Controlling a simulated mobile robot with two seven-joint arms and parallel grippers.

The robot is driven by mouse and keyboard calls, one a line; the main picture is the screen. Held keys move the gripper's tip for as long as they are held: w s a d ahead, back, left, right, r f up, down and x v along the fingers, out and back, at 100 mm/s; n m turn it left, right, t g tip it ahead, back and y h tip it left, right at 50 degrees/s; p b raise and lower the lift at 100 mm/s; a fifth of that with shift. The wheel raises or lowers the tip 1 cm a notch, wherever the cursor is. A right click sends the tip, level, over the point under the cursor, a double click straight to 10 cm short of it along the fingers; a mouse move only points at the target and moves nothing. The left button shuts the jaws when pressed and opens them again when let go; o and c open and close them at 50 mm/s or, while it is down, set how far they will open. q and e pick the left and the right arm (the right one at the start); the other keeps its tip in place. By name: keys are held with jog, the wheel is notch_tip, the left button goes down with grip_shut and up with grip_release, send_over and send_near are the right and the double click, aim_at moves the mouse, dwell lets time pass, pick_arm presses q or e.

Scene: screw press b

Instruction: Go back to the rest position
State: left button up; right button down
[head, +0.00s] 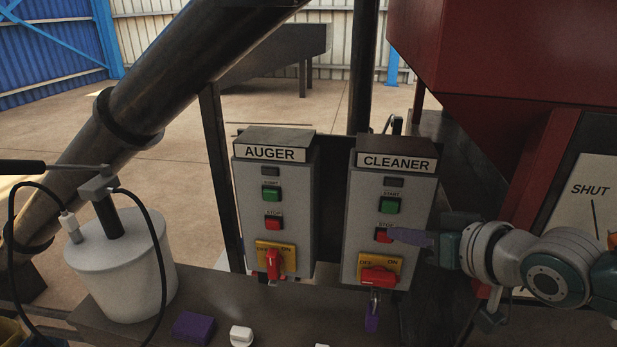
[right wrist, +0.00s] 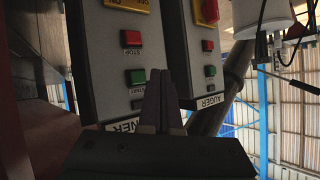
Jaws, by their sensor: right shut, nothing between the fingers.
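My right gripper (head: 397,235) comes in from the right, with its purple fingers shut and empty. In the head view its tips overlap the red STOP button (head: 382,235) of the CLEANER box (head: 372,215); I cannot tell whether they touch. In the right wrist view the shut fingers (right wrist: 162,92) point at the two control boxes, which appear upside down. The CLEANER box's red switch handle (head: 378,275) lies sideways, and a purple padlock (head: 372,318) hangs below it. My left gripper is not in view.
The AUGER box (head: 272,215) stands to the left, its red handle (head: 272,263) upright. A white bucket (head: 122,265) with cables stands at the left of the bench. A purple block (head: 194,327) and a white piece (head: 241,336) lie in front. A red hopper (head: 500,50) overhangs the right.

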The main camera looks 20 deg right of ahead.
dwell(0.4)
jog(key=s+a+f+n+g+y, duration=0.1)
jog(key=s+a+f+n+g, duration=0.15)
jog(key=s+a, duration=0.45)
jog(key=s+a+r+g+h, duration=0.1)
jog(key=s+a+r+g, duration=0.15)
jog(key=s, duration=0.65)
jog(key=s+a+r+g+h, duration=0.1)
jog(key=s+r+g, duration=0.25)
jog(key=s, duration=0.55)
notch_tip(320, 180, up, 22)
jog(key=p, duration=2.2)
jog(key=shift+n, duration=0.45)
jog(key=shift+s, duration=0.1)
